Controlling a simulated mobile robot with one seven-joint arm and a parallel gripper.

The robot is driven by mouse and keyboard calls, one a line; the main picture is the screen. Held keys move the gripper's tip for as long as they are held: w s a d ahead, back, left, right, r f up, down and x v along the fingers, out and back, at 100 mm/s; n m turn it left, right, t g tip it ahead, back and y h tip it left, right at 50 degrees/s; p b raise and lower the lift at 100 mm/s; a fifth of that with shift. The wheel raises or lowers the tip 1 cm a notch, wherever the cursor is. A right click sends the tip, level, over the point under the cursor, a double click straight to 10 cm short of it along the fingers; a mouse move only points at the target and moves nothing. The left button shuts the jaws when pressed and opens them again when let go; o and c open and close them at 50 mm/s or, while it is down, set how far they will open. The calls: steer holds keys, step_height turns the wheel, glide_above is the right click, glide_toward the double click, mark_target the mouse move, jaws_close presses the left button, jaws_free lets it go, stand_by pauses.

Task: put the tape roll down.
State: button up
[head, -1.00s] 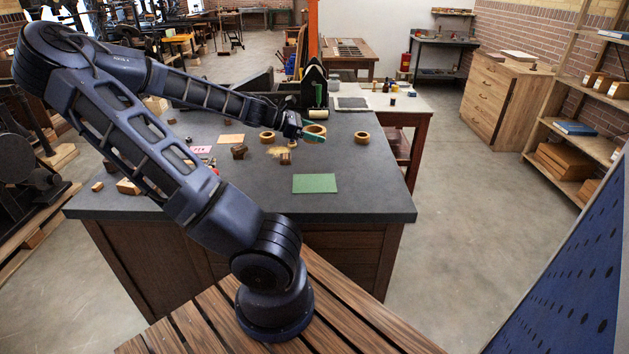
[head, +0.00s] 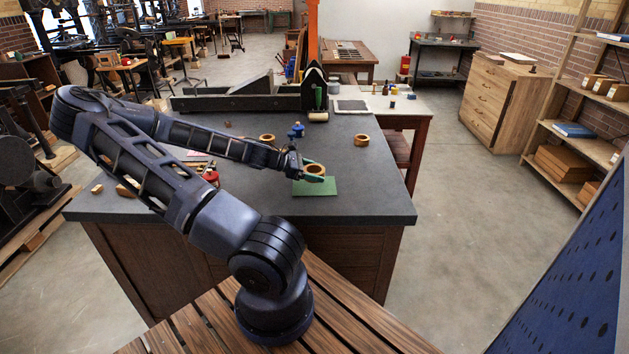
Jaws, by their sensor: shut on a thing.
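In the head view, a tan tape roll (head: 315,169) is at my gripper (head: 312,171), at the end of my arm over the grey worktop. My gripper is shut on the tape roll, with its green fingers at the roll's sides. The roll shows over the far part of a flat green sheet (head: 318,188) on the worktop. I cannot tell whether the roll touches the sheet or is a little above it.
Two similar tan rolls stand on the grey worktop (head: 370,205), one at the right (head: 361,140) and one farther back (head: 267,139). A blue-topped item (head: 297,130) stands behind my gripper. The worktop's right front is clear.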

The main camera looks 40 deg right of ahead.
mark_target(314, 185)
steer(key=shift+f, duration=1.8)
steer(key=o, duration=1)
steer(key=shift+f, duration=0.1)
steer(key=v, duration=1.2)
